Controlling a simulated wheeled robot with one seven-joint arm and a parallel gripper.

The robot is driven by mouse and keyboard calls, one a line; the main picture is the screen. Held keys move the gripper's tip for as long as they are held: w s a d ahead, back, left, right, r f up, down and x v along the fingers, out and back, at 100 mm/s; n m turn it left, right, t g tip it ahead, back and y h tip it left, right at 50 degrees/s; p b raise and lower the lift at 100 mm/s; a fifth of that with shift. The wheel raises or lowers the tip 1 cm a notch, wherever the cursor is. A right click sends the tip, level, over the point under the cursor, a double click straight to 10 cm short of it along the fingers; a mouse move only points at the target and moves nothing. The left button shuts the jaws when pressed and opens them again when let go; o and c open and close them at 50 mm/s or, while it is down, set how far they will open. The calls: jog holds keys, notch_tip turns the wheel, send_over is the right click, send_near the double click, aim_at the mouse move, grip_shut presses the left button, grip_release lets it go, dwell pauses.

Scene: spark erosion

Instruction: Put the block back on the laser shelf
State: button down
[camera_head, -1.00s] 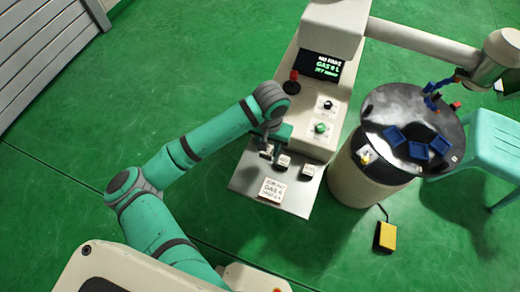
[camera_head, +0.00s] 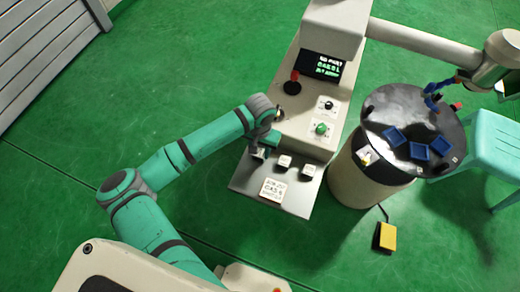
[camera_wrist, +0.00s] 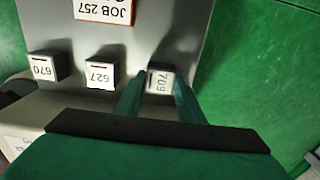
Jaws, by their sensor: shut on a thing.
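My gripper (camera_wrist: 159,84) is shut on a white block marked 709 (camera_wrist: 158,76), with one green finger on each side of it. In the head view my gripper (camera_head: 262,151) is at the left end of the grey laser shelf (camera_head: 240,180), partly hidden by my arm. The held block is in line with two similar blocks, 627 (camera_wrist: 101,74) and 670 (camera_wrist: 43,66), which stand on the shelf. It looks upright, at or very close to the shelf surface; I cannot tell whether it touches.
A job sign (camera_head: 272,190) lies on the front of the shelf. Behind are a control panel with a green knob (camera_head: 321,128), a red-topped lever (camera_head: 292,84) and a screen (camera_head: 319,66). A round drum table (camera_head: 385,103) with blue trays (camera_head: 419,151) stands right. A yellow pedal (camera_head: 387,236) lies on the floor.

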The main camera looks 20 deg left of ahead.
jog(key=shift+f, duration=0.1)
jog(key=c, duration=1.2)
grip_release()
